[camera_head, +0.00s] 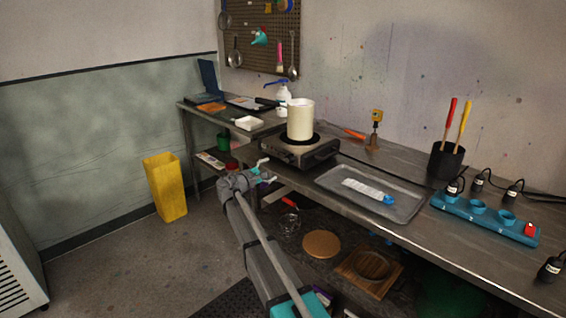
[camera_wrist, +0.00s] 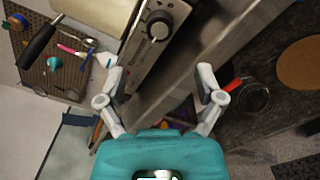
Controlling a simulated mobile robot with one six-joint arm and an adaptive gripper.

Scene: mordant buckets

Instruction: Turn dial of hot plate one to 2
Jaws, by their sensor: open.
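The hot plate (camera_head: 322,156) stands on the metal bench with a cream pot (camera_head: 301,119) on top. In the wrist view the hot plate's front panel (camera_wrist: 135,62) shows a round black dial (camera_wrist: 158,27) with a pale mark; its numbers are too small to read. My gripper (camera_wrist: 160,73) is open and empty, its two fingers spread apart below the dial in that view. They do not touch the dial. In the head view my gripper (camera_head: 265,171) is at the bench's front edge, left of and in front of the hot plate.
A grey tray (camera_head: 408,209) lies right of the hot plate, with a blue power strip (camera_head: 488,219) beyond it. A white dish (camera_head: 249,123) and a spray bottle (camera_head: 284,94) stand behind. A yellow bin (camera_head: 165,187) is on the floor. The lower shelf holds a round board (camera_head: 322,244).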

